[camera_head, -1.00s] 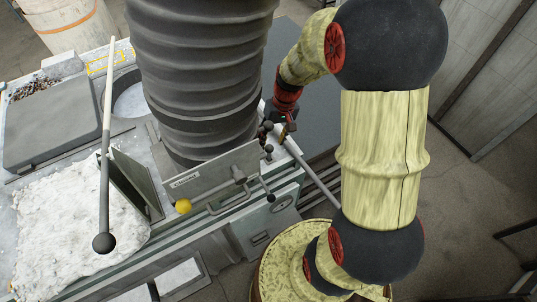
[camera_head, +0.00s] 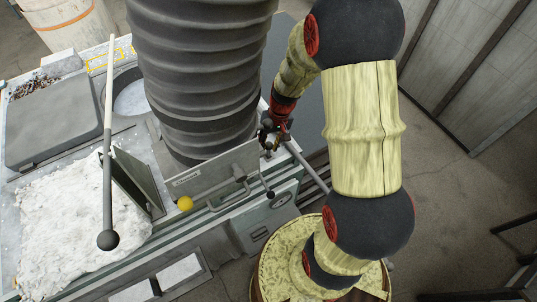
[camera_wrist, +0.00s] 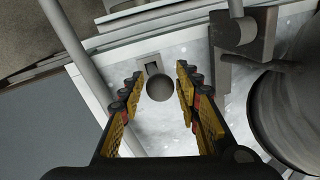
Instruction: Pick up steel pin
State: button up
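What looks like the steel pin, a grey ball-headed piece (camera_wrist: 160,88), shows in the wrist view at a small bracket on the light metal surface. My gripper (camera_wrist: 158,90) is open, with one yellow-and-black finger on each side of the ball. Gaps show between the ball and both fingers, and I see no contact. In the head view my gripper (camera_head: 270,136) is at the right end of the metal plate, beside the black ribbed duct. The pin cannot be made out clearly there.
The black ribbed duct (camera_head: 196,75) stands close left of my gripper. A grey rail (camera_head: 308,168) runs beside it; a dark lever (camera_head: 270,186) and yellow ball (camera_head: 185,203) lie below. A long ladle-like rod (camera_head: 107,165) leans at the left over white material (camera_head: 60,225).

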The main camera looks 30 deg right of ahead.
grip_shut()
jog(key=shift+r, duration=0.15)
dwell(0.6)
